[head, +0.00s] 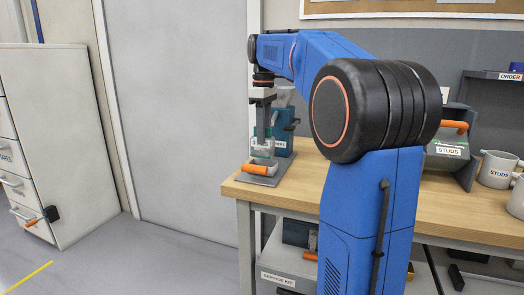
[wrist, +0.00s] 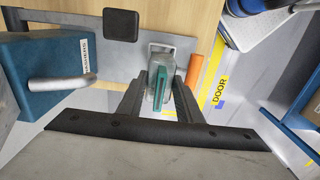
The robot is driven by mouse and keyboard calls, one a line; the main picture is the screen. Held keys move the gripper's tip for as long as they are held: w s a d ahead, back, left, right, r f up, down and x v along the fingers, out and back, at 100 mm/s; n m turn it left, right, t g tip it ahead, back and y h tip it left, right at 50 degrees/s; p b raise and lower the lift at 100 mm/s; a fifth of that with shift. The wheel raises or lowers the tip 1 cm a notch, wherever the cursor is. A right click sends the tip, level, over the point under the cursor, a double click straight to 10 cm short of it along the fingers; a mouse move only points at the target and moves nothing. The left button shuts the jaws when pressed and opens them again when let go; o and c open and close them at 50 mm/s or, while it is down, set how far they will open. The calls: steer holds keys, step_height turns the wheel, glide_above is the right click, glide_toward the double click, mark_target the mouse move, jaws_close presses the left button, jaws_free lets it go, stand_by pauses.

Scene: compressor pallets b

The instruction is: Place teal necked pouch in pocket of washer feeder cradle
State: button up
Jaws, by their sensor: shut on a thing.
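My gripper (head: 263,138) points straight down at the left end of the bench, shut on the teal necked pouch (head: 262,149). In the wrist view the teal pouch (wrist: 164,88) sits between the two dark fingers (wrist: 158,100), partly hidden by them. The washer feeder (head: 283,138) is a blue box on a grey base plate, labelled WASHERS in the wrist view (wrist: 45,75). Its pale cradle (head: 266,165) is directly below the pouch, beside an orange handle (head: 256,169). The cradle rim (wrist: 162,47) shows just past the pouch. Whether the pouch touches the pocket is hidden.
A curved metal spout (wrist: 62,83) sticks out of the feeder box. A black square pad (wrist: 122,25) lies near the plate. A STUDS bin (head: 448,150) and grey mugs (head: 496,168) stand at the right of the wooden bench (head: 305,185). The bench's left edge is close to the feeder.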

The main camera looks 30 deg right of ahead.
mark_target(264, 146)
steer(key=shift+f, duration=2.45)
steer(key=shift+f, duration=0.1)
steer(key=o, duration=1)
steer(key=shift+o, duration=0.2)
step_height(264, 146, up, 12)
steer(key=shift+r, duration=0.1)
